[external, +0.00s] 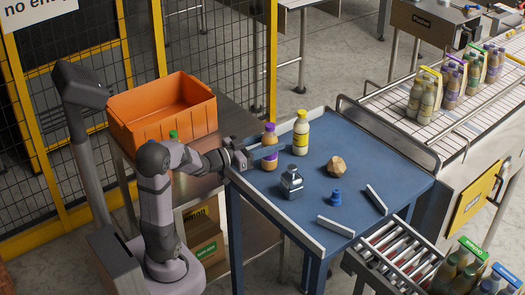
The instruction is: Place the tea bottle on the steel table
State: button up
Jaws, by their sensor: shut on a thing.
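A bottle with a purple cap, an amber-brown body and a purple label (269,157) is upright at the left part of the blue table. My gripper (266,151) reaches in from the left and is shut around its middle. I cannot tell whether the bottle's base touches the blue table. The steel table (228,123) stands to the left, behind my arm, with an orange crate (165,125) on it. A green cap (173,134) shows in front of the crate; the rest of that item is hidden by my arm. No label names the tea bottle legibly.
On the blue table (372,160) are a yellow-capped bottle (301,133) close by, a metal-grey part (291,184), a tan faceted block (337,166), a blue piece (335,198) and low pale rails (336,227). A conveyor (455,115) with bottle packs is at right.

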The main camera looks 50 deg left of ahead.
aim_at(262, 147)
jog(key=shift+f, duration=0.25)
jog(key=o, duration=1.3)
jog(key=shift+c, duration=0.2)
jog(key=shift+f, duration=0.1)
jog(key=shift+f+b, duration=0.2)
jog(key=shift+b, duration=0.1)
jog(key=s+b, duration=0.1)
jog(key=s, duration=0.2)
jog(key=s+a+b, duration=0.1)
jog(key=s, duration=0.2)
jog(key=shift+a, duration=0.15)
jog(key=shift+o, duration=0.5)
jog(key=shift+s+a+b, duration=0.1)
jog(key=shift+s+b, duration=0.2)
jog(key=shift+s, duration=0.35)
